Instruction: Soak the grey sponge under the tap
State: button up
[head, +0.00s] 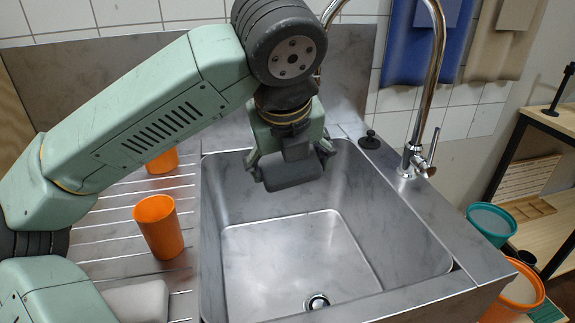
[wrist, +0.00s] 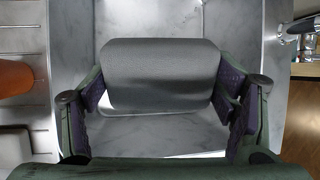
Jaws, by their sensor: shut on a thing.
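My gripper (head: 292,165) is over the back part of the sink basin (head: 300,255), shut on the grey sponge (head: 293,174). In the wrist view the sponge (wrist: 160,75) is a smooth grey block with rounded corners, held between the two fingers (wrist: 165,105) from its left and right sides. The chrome tap (head: 413,150) stands on the right rim of the sink. Its tall neck curves up and back over to the left, and part of it is hidden behind my arm. I cannot see any water running.
An orange cup (head: 158,226) stands on the ribbed drainboard (head: 110,240) left of the basin, with another orange cup (head: 162,161) behind it. A black plug (head: 369,140) sits on the rim near the tap. Buckets (head: 491,222) and shelves stand at the right. The basin is empty.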

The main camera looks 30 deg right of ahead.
aim_at(290, 166)
jog(key=w+d+f, duration=0.2)
jog(key=w+d, duration=0.3)
jog(key=w, duration=0.3)
jog(key=shift+w+d, duration=0.25)
jog(key=shift+d, duration=0.1)
jog(key=shift+s, duration=0.1)
dwell(0.5)
jog(key=shift+s+a+b, duration=0.5)
jog(key=shift+s+a, duration=0.25)
jog(key=shift+s, duration=0.3)
jog(key=shift+s+a+b, duration=0.5)
jog(key=shift+s+a, duration=0.25)
jog(key=shift+s, duration=0.35)
jog(key=shift+s+a+b, duration=0.5)
jog(key=shift+s+a, duration=0.25)
jog(key=shift+s, duration=0.3)
